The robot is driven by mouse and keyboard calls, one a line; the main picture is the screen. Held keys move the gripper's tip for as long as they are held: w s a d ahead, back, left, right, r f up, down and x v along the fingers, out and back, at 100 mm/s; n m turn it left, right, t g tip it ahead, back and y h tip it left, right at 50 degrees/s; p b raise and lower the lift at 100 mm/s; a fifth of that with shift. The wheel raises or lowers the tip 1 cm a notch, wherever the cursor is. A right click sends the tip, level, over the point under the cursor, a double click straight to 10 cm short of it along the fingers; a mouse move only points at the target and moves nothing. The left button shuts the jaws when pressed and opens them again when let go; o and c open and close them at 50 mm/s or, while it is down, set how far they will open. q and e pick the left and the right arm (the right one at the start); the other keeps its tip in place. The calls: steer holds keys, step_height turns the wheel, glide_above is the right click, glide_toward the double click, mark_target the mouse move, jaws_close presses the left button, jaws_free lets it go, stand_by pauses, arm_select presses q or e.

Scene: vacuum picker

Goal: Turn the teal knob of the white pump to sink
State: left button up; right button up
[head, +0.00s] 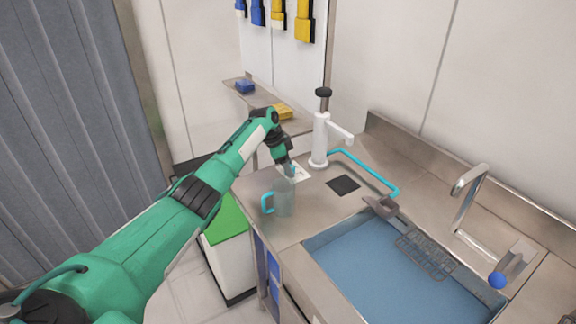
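The white pump (320,143) stands upright on the steel counter, with a black top and a white spout pointing right. A small teal piece (293,171), perhaps the knob, shows at a white plate left of the pump's base; my gripper partly hides it. My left gripper (288,168) points down at this plate, just left of the pump. Its fingers are dark and small, and I cannot tell whether they are open or touch the teal piece. The sink (370,270) has a blue basin at the lower right. My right gripper is out of view.
A clear jug (284,199) with a teal handle stands just in front of my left gripper. A teal tube (365,168) runs along the counter behind a dark square pad (343,185). A wire rack (426,256) and a faucet (469,195) are at the sink.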

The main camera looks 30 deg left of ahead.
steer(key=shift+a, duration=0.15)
arm_select(q)
steer(key=shift+a+r, duration=0.1)
steer(key=shift+r, duration=0.15)
steer(key=b+v, duration=0.1)
steer(key=v, duration=1.2)
steer(key=shift+s+b, duration=0.15)
steer(key=shift+b, duration=0.25)
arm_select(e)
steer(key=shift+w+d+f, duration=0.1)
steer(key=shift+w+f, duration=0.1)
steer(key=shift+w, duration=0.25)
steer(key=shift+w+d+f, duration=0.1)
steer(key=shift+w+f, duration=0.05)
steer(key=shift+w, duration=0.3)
arm_select(q)
steer(key=shift+a+r, duration=0.1)
